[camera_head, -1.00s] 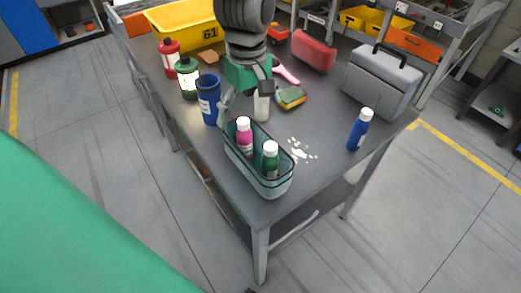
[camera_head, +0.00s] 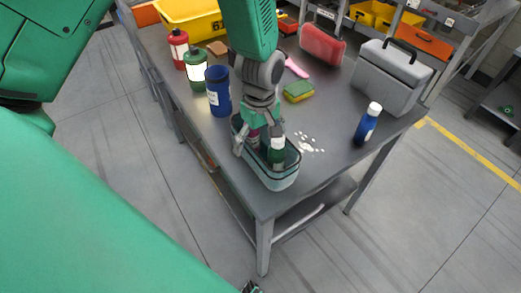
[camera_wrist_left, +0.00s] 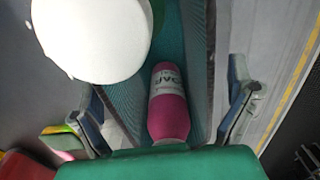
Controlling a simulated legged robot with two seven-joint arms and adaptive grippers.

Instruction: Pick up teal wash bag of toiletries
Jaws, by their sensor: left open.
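In the left wrist view the pink bottle (camera_wrist_left: 167,100) lies between my fingers, and a white cap (camera_wrist_left: 90,38) is close to the camera. My left gripper (camera_head: 260,145) points down over the bag, open, with its fingers spread to either side of it. Contact with the walls cannot be told.
A blue cup (camera_head: 218,92), a green bottle (camera_head: 196,70) and a red bottle (camera_head: 179,48) stand left. A sponge (camera_head: 298,92) lies behind. White bits (camera_head: 310,144), a blue bottle (camera_head: 367,124) and a grey case (camera_head: 390,78) are right. A dark part shows at the bottom edge.

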